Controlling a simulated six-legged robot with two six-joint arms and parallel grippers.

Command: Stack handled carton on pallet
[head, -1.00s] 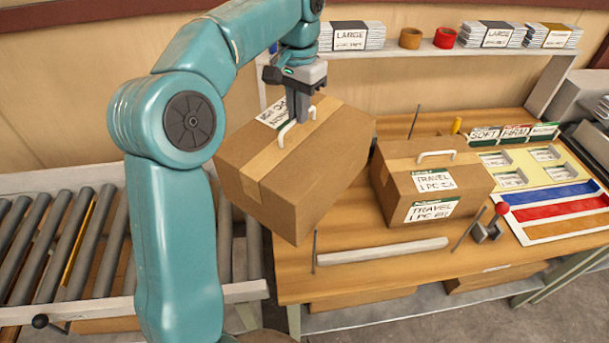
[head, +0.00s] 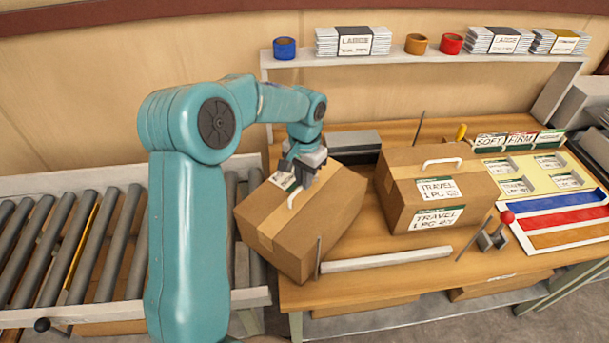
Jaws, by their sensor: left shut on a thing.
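A brown handled carton (head: 325,213) is at the left end of the wooden table, tilted and turned askew. My left gripper (head: 296,188) is shut on its white handle from above. The carton's near left corner reaches over the table's left edge; whether its underside touches the table cannot be told. A second handled carton (head: 400,207) with "TRAVEL" labels sits upright on the table to the right, its white handle free. No pallet can be made out. My right gripper is not in view.
A roller conveyor (head: 75,240) stands at the left. A white bar (head: 385,260) and thin upright rods edge the front of the table (head: 440,262). A red-knobbed clamp (head: 497,234) and coloured strips (head: 560,219) lie right. A shelf (head: 430,56) runs behind.

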